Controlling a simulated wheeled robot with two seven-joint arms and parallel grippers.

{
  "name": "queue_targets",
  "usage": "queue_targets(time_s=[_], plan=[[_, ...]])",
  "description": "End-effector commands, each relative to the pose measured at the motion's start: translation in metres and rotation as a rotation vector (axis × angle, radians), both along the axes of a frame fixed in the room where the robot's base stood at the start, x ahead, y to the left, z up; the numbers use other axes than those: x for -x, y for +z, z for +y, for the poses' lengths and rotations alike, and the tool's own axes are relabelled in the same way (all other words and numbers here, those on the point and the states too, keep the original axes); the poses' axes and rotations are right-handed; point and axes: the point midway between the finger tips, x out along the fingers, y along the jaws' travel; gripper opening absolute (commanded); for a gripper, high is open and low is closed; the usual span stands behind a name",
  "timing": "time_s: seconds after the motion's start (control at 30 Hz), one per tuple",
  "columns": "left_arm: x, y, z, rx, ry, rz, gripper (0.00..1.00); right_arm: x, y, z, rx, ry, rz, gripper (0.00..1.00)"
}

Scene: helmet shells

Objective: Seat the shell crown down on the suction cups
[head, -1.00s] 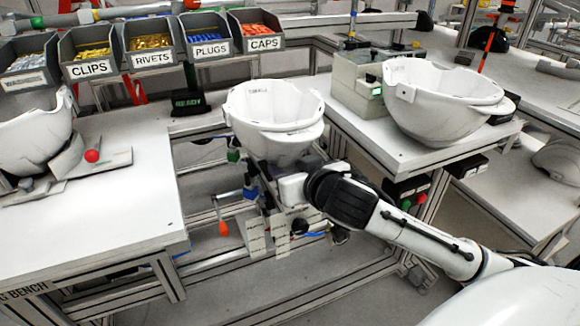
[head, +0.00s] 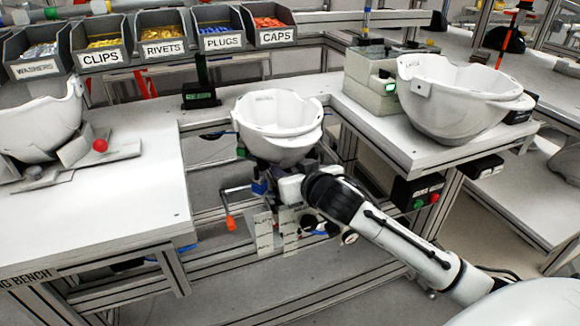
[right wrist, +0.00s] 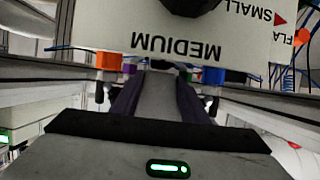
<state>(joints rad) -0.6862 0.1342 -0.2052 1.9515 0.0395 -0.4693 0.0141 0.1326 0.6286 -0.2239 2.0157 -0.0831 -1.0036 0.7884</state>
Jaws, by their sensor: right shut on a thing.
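A white helmet shell (head: 283,149) is crown down, opening upward, in the gap between two benches in the head view. It is above a fixture with a blue part (head: 259,187) and an orange-tipped handle (head: 231,223). Suction cups and any contact with the crown are hidden. My right gripper (head: 288,188) is just below the shell. In the right wrist view its fingers (right wrist: 158,92) are shut on a grey bar (right wrist: 160,105); I cannot tell what the bar belongs to. A size panel (right wrist: 150,25) reading MEDIUM and SMALL appears upside down beyond. My left gripper is out of view.
Another white shell (head: 455,105) sits on the right bench (head: 385,135) beside a grey box (head: 368,75). A third shell (head: 35,130) is on the left bench (head: 110,220), near a red ball (head: 100,145). Labelled bins (head: 165,48) line the back. The left bench front is clear.

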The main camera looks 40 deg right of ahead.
Motion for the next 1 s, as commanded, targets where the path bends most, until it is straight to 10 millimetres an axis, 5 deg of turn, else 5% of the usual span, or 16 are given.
queue_targets(time_s=[0.4,0.43,0.57,1.0], plan=[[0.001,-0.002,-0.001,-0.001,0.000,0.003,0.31,0.000,-0.002,0.000,0.002,0.001,-0.006,0.02],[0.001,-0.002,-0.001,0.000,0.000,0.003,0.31,0.000,-0.002,0.000,0.001,0.001,-0.006,0.42],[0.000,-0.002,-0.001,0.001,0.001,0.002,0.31,0.000,-0.003,0.000,0.001,0.001,-0.005,0.62],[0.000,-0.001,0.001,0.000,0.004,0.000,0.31,0.012,-0.001,0.004,0.000,0.001,0.002,0.62]])
